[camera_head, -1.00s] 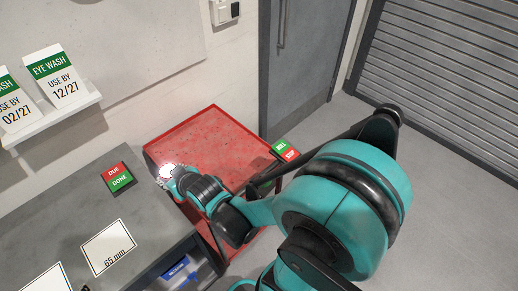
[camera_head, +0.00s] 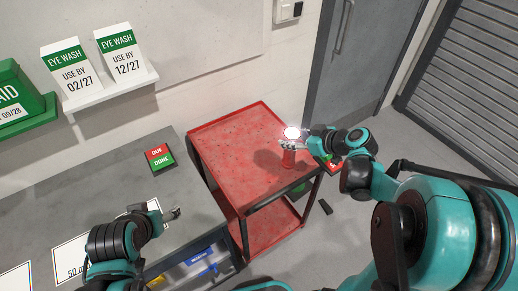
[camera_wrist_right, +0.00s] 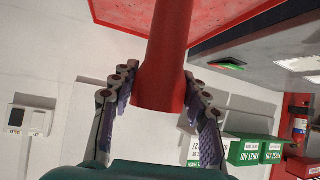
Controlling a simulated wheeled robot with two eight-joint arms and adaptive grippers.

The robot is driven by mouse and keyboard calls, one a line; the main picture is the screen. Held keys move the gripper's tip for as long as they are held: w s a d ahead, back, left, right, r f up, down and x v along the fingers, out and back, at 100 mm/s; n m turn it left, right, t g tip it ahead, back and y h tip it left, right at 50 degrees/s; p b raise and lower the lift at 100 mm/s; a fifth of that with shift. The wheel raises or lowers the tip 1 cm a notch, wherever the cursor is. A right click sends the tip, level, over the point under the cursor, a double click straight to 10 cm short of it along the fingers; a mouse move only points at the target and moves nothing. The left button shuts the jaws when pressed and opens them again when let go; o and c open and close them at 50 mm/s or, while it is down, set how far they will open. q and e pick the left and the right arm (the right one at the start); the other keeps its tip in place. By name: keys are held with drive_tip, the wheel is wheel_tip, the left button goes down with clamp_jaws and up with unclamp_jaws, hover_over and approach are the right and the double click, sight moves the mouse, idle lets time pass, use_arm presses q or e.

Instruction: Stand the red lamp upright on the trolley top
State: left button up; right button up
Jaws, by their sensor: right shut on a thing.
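In the right wrist view the red lamp body (camera_wrist_right: 166,50) passes between the fingers of my right gripper (camera_wrist_right: 158,92), with the trolley top (camera_wrist_right: 215,12) at the upper edge. I cannot tell whether its base touches the trolley. My left gripper (camera_head: 174,213) is over the grey bench, apart from the lamp; its finger opening is unclear.
The grey bench (camera_head: 120,195) with a DUE/DONE sign (camera_head: 159,161) adjoins the trolley's left side. A shelf (camera_head: 110,95) with eye wash boxes is on the wall. The trolley's middle is clear.

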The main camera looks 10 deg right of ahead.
drive_tip(key=s+f+b+x, duration=0.1)
drive_tip(key=b+x, duration=0.4)
drive_tip(key=x, duration=0.9)
drive_tip(key=shift+s+f+b, duration=0.3)
drive_tip(key=shift+s+f, duration=0.05)
drive_tip(key=shift+f, duration=0.3)
drive_tip(key=shift+a, duration=0.1)
drive_tip(key=o, duration=1.2)
drive_tip(key=shift+f, duration=0.1)
drive_tip(key=shift+o, duration=0.2)
